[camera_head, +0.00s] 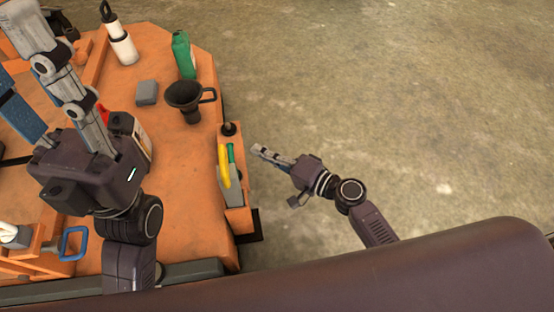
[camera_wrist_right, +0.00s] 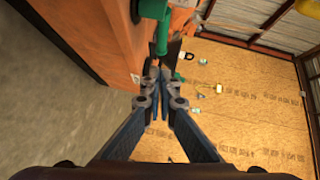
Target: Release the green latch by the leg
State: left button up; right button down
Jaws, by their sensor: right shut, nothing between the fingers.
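A green latch (camera_wrist_right: 153,8), a thick rounded bar, shows at the top of the right wrist view against the orange side of the bench. Its lower green end (camera_wrist_right: 161,38) hangs just beyond my fingertips. My right gripper (camera_wrist_right: 155,75) is shut and empty, with a small visible space below the green part; contact cannot be told. In the head view my right gripper (camera_head: 260,151) is beside the bench's right edge, over the floor. The latch is not clearly visible there. My left gripper (camera_head: 32,60) is large over the bench's left side, its fingers spread apart.
The orange bench (camera_head: 180,215) carries a black funnel (camera_head: 185,95), a green bottle (camera_head: 183,55), a grey block (camera_head: 147,92) and a white bottle (camera_head: 122,45). A side holder has yellow (camera_head: 223,167) and green (camera_head: 230,154) handles. The floor (camera_head: 400,100) at right is clear.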

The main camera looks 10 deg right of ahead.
aim_at(232, 160)
jog(key=shift+w+a+f, duration=0.15)
jog(key=shift+a+f, duration=0.1)
jog(key=shift+a, duration=0.85)
jog(key=shift+w+a+f, duration=0.1)
jog(key=shift+a+f, duration=0.1)
jog(key=shift+a, duration=0.9)
